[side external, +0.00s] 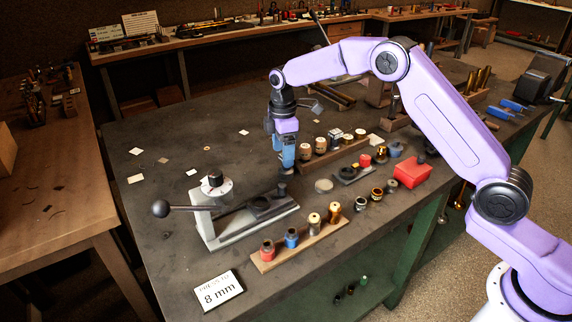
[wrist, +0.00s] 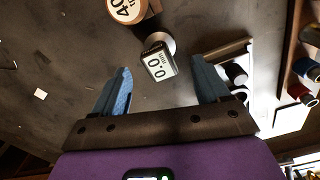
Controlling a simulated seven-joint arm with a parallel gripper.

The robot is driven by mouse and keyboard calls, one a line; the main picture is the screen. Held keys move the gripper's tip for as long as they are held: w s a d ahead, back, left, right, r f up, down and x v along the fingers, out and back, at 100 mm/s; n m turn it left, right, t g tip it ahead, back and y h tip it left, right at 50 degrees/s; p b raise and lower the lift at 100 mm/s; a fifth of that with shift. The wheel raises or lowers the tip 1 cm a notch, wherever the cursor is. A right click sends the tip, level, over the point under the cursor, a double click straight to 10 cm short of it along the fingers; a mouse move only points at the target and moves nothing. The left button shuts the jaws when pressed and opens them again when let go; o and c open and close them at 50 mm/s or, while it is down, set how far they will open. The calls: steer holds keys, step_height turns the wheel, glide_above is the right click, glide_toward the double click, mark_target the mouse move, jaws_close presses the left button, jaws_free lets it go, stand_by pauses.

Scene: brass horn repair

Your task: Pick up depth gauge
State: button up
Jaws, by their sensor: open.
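The depth gauge (wrist: 160,66) shows in the wrist view as a small dark-edged block with a white display reading 0.0, joined to a round grey part. It lies ahead of my gripper (wrist: 162,82), between the lines of the two blue fingers. The fingers are apart and nothing is held. In the side view, my gripper (side external: 285,162) points down above the table, just behind the lever press. The gauge is hard to make out there, as the fingers are at or in front of it.
The lever press (side external: 225,222) with a black-knobbed handle stands left of my gripper. A wooden rack of small parts (side external: 262,265) is in front, and another rack (side external: 310,166) is behind to the right. A red block (side external: 405,178) lies right. The table's left side is mostly clear.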

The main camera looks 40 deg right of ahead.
mark_target(285, 174)
steer(key=shift+s+d+f, duration=0.1)
steer(key=shift+d+f, duration=0.05)
steer(key=shift+f, duration=1.2)
steer(key=shift+s+d+f, duration=0.1)
steer(key=shift+f, duration=1.2)
steer(key=shift+w, duration=0.1)
steer(key=c, duration=1.3)
steer(key=shift+o, duration=0.2)
steer(key=shift+r, duration=0.1)
